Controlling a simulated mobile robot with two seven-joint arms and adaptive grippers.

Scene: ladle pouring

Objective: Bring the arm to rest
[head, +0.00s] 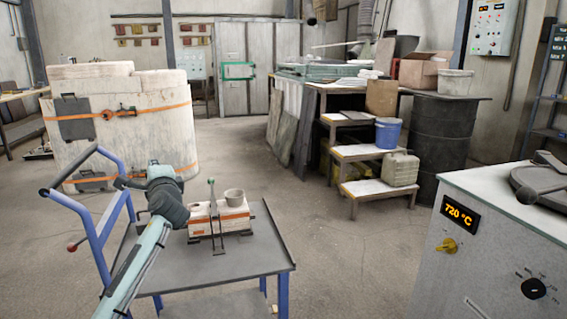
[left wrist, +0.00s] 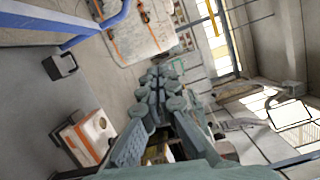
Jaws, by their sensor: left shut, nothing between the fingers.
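My left arm comes up from the bottom left over the cart. Its dark gripper (head: 124,183) is raised near the blue cart handle, partly confused with the wrist in the head view. In the left wrist view the left gripper's fingers (left wrist: 158,92) lie together with nothing between them. The gripper is clear of the white mould block (head: 234,218) with an orange strap, which stands on the cart behind the wrist. The block also shows in the left wrist view (left wrist: 92,135). My right gripper is not in view.
The grey cart (head: 225,264) has a blue handle frame (head: 91,228) close to my left arm. A furnace cabinet (head: 480,235) reading 720 °C stands at right. A large strapped kiln (head: 125,150) stands behind. Open floor (head: 345,245) lies between cart and furnace.

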